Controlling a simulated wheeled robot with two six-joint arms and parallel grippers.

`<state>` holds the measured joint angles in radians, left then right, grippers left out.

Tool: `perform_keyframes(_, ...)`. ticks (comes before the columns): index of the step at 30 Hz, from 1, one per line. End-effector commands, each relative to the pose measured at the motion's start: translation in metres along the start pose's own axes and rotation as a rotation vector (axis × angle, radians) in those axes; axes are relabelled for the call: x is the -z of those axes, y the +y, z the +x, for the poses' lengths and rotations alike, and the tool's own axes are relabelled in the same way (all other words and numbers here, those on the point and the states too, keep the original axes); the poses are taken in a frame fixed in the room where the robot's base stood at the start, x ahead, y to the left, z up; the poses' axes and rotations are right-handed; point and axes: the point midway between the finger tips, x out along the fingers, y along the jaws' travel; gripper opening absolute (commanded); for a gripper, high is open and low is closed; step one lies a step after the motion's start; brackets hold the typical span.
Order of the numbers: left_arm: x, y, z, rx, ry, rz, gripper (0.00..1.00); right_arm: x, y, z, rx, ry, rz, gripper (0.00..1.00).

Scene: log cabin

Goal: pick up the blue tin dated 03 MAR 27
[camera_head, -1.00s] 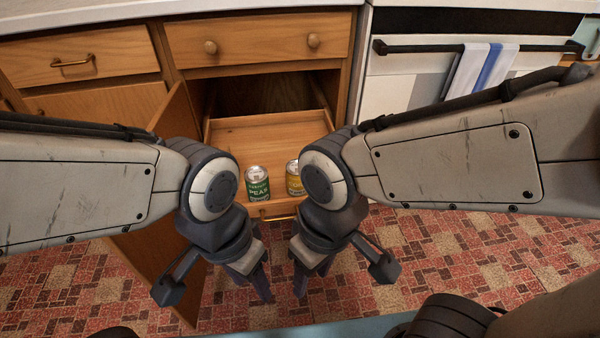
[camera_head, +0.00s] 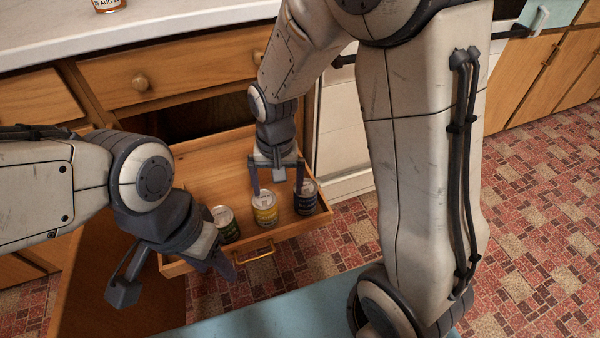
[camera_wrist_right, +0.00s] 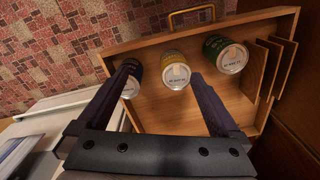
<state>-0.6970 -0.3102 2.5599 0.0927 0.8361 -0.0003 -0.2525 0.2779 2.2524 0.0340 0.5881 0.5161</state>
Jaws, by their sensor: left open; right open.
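The dark blue tin (camera_head: 306,202) stands upright in the pulled-out wooden drawer (camera_head: 290,228), at its right front. In the right wrist view the blue tin (camera_wrist_right: 131,88) is partly hidden behind one finger. Its date is too small to read. A yellow tin (camera_head: 265,213) stands left of it, and a green tin (camera_head: 229,230) further left. My right gripper (camera_head: 277,190) is open, pointing down over the drawer, one finger by the blue tin and the other by the yellow. Whether they touch cannot be told. My left gripper (camera_head: 218,266) is open at the drawer's left front corner.
Wooden dividers (camera_wrist_right: 268,68) stand in the drawer beside the green tin. The drawer handle (camera_head: 254,254) is at its front. An open cabinet door (camera_head: 112,275) is at left.

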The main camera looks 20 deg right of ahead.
Motion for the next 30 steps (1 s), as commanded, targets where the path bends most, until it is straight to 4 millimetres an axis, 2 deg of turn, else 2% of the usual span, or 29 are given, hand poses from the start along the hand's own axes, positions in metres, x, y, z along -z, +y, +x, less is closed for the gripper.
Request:
perform_keyframes(1, 0.001, 0.001, -0.016, 0.000, 0.000, 0.000, 0.50, 0.021, 0.012, 0.004, -0.012, -0.009, 0.114, 1.00)
perform_keyframes(3, 0.001, 0.002, -0.024, 0.000, 0.000, 0.000, 0.50, 0.045, 0.027, 0.017, -0.019, -0.007, 0.252, 1.00)
perform_keyframes(6, 0.002, 0.002, -0.032, 0.000, 0.000, 0.000, 0.50, 0.068, 0.046, 0.034, -0.026, -0.006, 0.401, 1.00)
perform_keyframes(9, 0.002, 0.003, -0.036, 0.000, 0.000, 0.000, 0.50, 0.080, 0.059, 0.046, -0.030, -0.004, 0.492, 1.00)
perform_keyframes(14, 0.002, 0.002, -0.032, 0.000, 0.000, 0.000, 0.50, 0.086, 0.067, 0.064, -0.031, -0.003, 0.539, 1.00)
perform_keyframes(21, 0.001, 0.001, -0.017, 0.000, -0.001, 0.000, 0.50, 0.084, 0.070, 0.101, -0.032, -0.004, 0.539, 1.00)
perform_keyframes(26, 0.001, 0.001, -0.014, 0.000, 0.000, 0.000, 0.50, 0.084, 0.070, 0.111, -0.031, -0.003, 0.538, 1.00)
perform_keyframes(30, 0.000, 0.000, -0.004, 0.000, 0.000, 0.000, 0.50, 0.082, 0.072, 0.128, -0.031, -0.004, 0.537, 1.00)
